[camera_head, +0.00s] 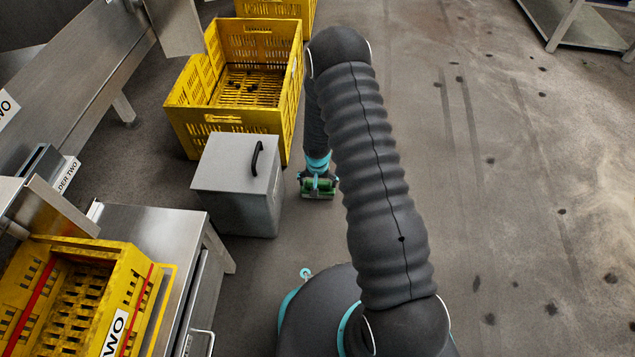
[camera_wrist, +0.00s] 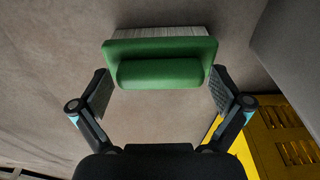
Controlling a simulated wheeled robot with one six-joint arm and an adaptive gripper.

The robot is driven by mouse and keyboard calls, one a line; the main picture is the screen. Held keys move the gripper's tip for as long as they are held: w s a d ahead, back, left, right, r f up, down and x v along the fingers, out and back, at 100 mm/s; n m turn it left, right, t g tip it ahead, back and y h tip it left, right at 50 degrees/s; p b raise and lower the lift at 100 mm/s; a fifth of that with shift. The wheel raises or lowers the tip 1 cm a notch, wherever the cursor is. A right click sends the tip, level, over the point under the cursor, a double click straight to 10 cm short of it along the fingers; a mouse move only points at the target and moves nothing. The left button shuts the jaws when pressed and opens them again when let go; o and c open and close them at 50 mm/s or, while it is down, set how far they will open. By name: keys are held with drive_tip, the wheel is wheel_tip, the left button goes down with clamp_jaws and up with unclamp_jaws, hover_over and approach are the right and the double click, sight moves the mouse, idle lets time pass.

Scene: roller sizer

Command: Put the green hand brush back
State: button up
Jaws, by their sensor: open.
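The green hand brush (camera_wrist: 160,70) with pale bristles lies on the floor, its grip bar facing my wrist camera. It also shows in the head view (camera_head: 318,187), partly covered by my gripper. My gripper (camera_wrist: 162,92) is open, with one finger on either side of the brush's near part. I cannot tell whether the fingers touch it. In the head view my gripper (camera_head: 317,180) points down at the brush, just right of the grey box.
A grey lidded box (camera_head: 240,180) with a black handle stands left of my gripper. A yellow crate (camera_head: 222,122) stands behind it. A steel table with another yellow crate (camera_head: 140,290) is at the lower left. The floor (camera_head: 520,200) to the right is clear.

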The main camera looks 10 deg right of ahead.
drive_tip(key=s+r+t+p, duration=0.1)
drive_tip(key=s+r, duration=0.2)
drive_tip(key=r, duration=1)
drive_tip(key=s+r+n, duration=0.1)
drive_tip(key=s+r, duration=0.2)
drive_tip(key=r, duration=1)
drive_tip(key=s+r+t+p, duration=0.1)
drive_tip(key=s+r, duration=0.2)
drive_tip(key=r, duration=1.1)
drive_tip(key=s+r+n+t, duration=0.1)
drive_tip(key=s+r, duration=0.5)
drive_tip(key=s, duration=0.4)
drive_tip(key=s+r+n+t, duration=0.1)
drive_tip(key=s+r, duration=0.5)
drive_tip(key=s, duration=0.5)
drive_tip(key=shift+s+r+n, duration=0.2)
drive_tip(key=shift+r+n, duration=0.1)
drive_tip(key=shift+r, duration=0.1)
